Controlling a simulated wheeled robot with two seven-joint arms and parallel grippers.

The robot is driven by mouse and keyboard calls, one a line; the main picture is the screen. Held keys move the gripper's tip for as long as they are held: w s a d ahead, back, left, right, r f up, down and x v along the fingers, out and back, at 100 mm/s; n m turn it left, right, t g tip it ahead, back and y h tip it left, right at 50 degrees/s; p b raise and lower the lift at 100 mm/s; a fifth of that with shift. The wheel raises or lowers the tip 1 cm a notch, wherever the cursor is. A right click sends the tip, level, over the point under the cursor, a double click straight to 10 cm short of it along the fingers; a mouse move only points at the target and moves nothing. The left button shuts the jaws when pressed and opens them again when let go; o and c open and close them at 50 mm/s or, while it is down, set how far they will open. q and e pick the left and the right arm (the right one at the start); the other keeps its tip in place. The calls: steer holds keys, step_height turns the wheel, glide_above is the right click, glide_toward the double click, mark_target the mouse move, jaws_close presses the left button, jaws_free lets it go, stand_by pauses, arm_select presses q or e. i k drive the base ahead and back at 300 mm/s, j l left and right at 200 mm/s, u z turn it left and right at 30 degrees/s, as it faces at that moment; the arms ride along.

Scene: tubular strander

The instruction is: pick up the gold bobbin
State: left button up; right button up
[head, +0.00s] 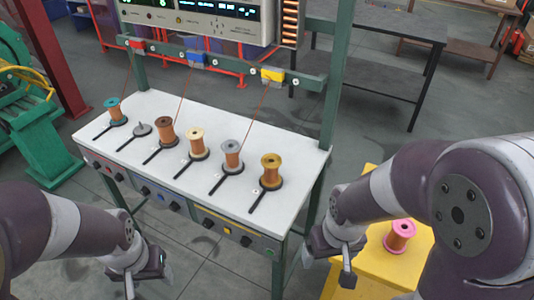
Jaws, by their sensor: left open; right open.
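The gold bobbin (271,170) stands upright on a black holder at the right end of the white table (150,112). It has a gold top and copper-coloured winding. My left gripper (150,284) is low in the picture, in front of the table, apart from every bobbin, open and empty. My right gripper (330,262) is beside the table's right front corner, near the yellow stand, open and empty. It is well apart from the gold bobbin.
Left of the gold bobbin stand a grey bobbin (231,155), a cream bobbin (196,143), a brown bobbin (167,131) and a teal bobbin (113,109). A pink bobbin (399,236) stands on the yellow stand (366,284). A green post (335,75) rises behind the table.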

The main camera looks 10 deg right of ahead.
mark_target(271, 162)
steer(key=z, duration=1.3)
steer(key=j+z, duration=0.4)
steer(key=i+j+z, duration=0.1)
steer(key=j+z, duration=0.65)
steer(key=k+j+z, duration=0.15)
steer(key=j+z, duration=0.2)
steer(key=k+j, duration=0.1)
steer(key=j, duration=0.3)
steer(key=k+j, duration=0.15)
steer(key=j, duration=0.2)
steer(key=z, duration=0.05)
